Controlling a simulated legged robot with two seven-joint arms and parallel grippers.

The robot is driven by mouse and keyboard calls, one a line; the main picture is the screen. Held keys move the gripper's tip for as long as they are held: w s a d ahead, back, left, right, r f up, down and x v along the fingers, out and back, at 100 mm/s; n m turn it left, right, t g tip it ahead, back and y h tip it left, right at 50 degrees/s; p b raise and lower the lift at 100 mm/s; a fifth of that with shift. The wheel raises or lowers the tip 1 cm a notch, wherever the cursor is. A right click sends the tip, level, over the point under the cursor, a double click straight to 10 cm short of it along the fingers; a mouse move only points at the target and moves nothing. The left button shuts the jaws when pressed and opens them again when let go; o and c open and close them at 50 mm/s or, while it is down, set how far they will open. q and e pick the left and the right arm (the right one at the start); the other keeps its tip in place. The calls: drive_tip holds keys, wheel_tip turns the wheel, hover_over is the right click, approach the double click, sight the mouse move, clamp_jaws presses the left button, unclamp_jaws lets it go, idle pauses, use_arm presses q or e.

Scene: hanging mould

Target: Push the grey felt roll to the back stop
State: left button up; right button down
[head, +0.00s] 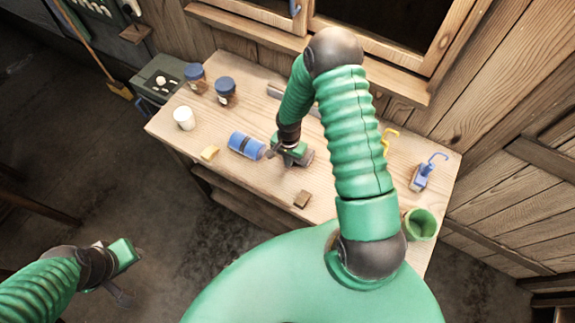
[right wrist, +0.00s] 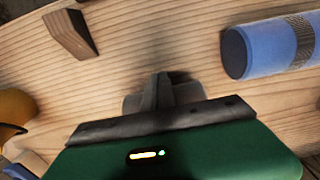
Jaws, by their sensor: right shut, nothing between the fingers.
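A grey piece, which looks like the felt roll (head: 308,158), lies on the bench beside my right gripper (head: 284,157) and is partly hidden by it. In the right wrist view the grey roll (right wrist: 133,104) shows on both sides of my right gripper's fingers (right wrist: 162,88). These fingers are shut and empty, low over the wood; I cannot tell if they touch the roll. A grey bar (head: 274,92), likely the back stop, lies near the bench's back edge, partly hidden by my right arm. My left gripper (head: 122,280) is off the bench at lower left; its jaws are unclear.
A blue roll (head: 245,145) lies just left of my right gripper. A wooden wedge (head: 302,199), a yellow block (head: 209,153), a white cup (head: 184,118), two blue-lidded jars (head: 225,91), a green cup (head: 420,224) and a blue hooked piece (head: 423,175) stand around the bench.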

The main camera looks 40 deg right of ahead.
drive_tip(key=shift+w+d, duration=0.3)
drive_tip(key=shift+d, duration=0.35)
drive_tip(key=shift+w+d, duration=0.25)
drive_tip(key=shift+d, duration=0.45)
drive_tip(key=shift+w+d, duration=0.3)
drive_tip(key=shift+d, duration=0.35)
drive_tip(key=shift+w+d, duration=0.3)
drive_tip(key=shift+d, duration=0.35)
drive_tip(key=shift+w+d, duration=0.25)
drive_tip(key=shift+d, duration=0.4)
drive_tip(key=shift+w+d+b, duration=0.15)
drive_tip(key=shift+w+d, duration=0.15)
drive_tip(key=shift+d, duration=0.4)
drive_tip(key=shift+w+d+b, duration=0.15)
drive_tip(key=shift+w+d, duration=0.1)
drive_tip(key=shift+d, duration=0.45)
drive_tip(key=shift+w+d+b, duration=0.25)
drive_tip(key=shift+w+d, duration=0.05)
drive_tip(key=shift+d, duration=0.4)
drive_tip(key=shift+w+d+b, duration=0.3)
drive_tip(key=shift+d, duration=0.45)
drive_tip(key=shift+w+d+b, duration=0.25)
drive_tip(key=shift+w+d, duration=0.05)
drive_tip(key=shift+d, duration=0.4)
